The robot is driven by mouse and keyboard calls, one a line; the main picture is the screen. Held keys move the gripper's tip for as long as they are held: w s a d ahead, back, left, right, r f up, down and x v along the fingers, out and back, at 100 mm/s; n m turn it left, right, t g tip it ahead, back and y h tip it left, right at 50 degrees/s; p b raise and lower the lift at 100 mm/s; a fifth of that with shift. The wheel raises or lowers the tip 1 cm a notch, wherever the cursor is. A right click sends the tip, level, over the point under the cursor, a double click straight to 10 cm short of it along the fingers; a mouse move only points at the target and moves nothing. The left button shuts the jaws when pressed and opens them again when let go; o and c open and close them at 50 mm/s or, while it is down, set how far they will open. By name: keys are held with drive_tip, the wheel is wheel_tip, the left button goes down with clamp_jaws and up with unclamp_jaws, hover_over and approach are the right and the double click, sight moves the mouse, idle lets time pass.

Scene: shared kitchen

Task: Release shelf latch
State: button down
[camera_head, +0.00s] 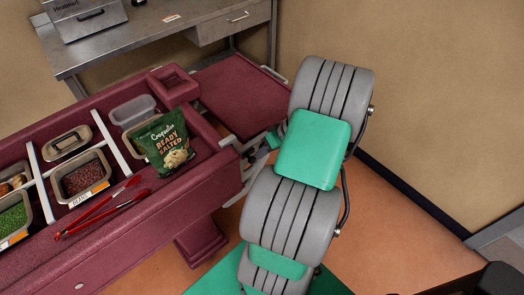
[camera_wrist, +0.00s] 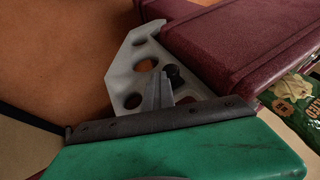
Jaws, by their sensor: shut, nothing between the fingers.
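The maroon shelf (camera_head: 243,95) extends level from the end of the maroon serving cart (camera_head: 150,235). In the wrist view the shelf (camera_wrist: 240,40) runs along the upper right. Beneath it is a pale grey bracket with round holes (camera_wrist: 126,62). A small black knob (camera_wrist: 172,71) shows at the bracket, probably the latch. My gripper (camera_wrist: 160,78) is shut and empty, its grey fingertips over the bracket, close beside the knob. I cannot tell whether they touch. In the head view my arm largely hides the gripper and latch.
The cart holds several food tubs, a green snack packet (camera_head: 163,142) and red tongs (camera_head: 103,208). A steel table (camera_head: 150,40) stands behind the shelf. A beige wall (camera_head: 440,100) lies to the right, with open orange floor (camera_head: 400,235) between it and my arm.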

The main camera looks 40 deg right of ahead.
drive_tip(key=shift+s+a+f, duration=0.15)
drive_tip(key=s+d+r, duration=0.5)
drive_tip(key=d+r, duration=0.2)
drive_tip(key=r, duration=0.2)
drive_tip(key=shift+d, duration=0.35)
